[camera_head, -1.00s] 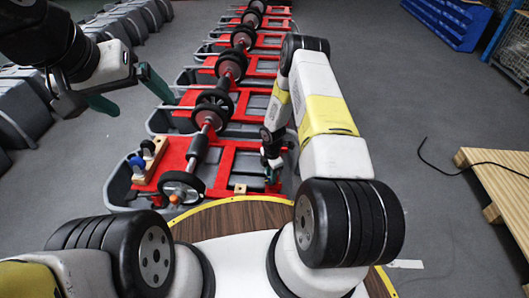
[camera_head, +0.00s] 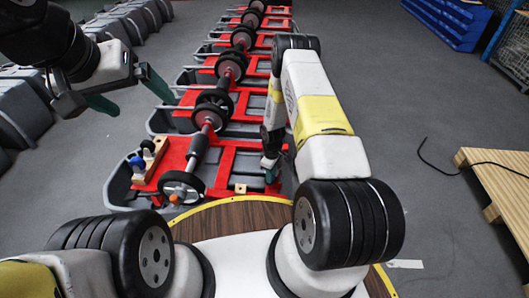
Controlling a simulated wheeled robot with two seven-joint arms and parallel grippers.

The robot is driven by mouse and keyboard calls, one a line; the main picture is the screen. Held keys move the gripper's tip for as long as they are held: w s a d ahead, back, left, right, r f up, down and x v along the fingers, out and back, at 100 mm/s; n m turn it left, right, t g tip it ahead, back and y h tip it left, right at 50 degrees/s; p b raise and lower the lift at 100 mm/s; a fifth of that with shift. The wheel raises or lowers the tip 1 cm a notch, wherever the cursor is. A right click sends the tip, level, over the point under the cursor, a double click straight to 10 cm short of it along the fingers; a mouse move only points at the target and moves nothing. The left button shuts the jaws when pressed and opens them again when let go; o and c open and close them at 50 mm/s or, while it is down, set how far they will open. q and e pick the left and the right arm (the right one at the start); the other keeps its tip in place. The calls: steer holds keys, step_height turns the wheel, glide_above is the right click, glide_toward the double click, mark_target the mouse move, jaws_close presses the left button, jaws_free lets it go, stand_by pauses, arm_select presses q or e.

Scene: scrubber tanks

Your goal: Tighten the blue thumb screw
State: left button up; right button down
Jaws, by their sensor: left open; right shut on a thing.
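A blue knob (camera_head: 137,163), which looks like the blue thumb screw, stands on a wooden block (camera_head: 150,166) at the left of the nearest red-framed tank (camera_head: 170,181). A dark knob (camera_head: 148,147) stands beside it. My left gripper (camera_head: 130,94) is open and empty, above the floor, up and left of the block. My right gripper (camera_head: 271,174) is low at the right side of the nearest red frame, apart from the blue knob. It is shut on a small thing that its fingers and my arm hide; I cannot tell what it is.
A roller with black wheels (camera_head: 198,148) runs along the tanks, ending in a dark disc (camera_head: 181,187). A small wooden piece (camera_head: 240,188) sits on the near frame edge. Grey bins (camera_head: 28,110) line the left. A pallet (camera_head: 497,185) lies at right; the floor between is mostly clear.

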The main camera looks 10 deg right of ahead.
steer(key=m, duration=0.7)
steer(key=shift+w+r, duration=0.1)
steer(key=m, duration=0.8)
steer(key=shift+m, duration=0.3)
steer(key=m, duration=1.3)
steer(key=c, duration=1.1)
jaws_free()
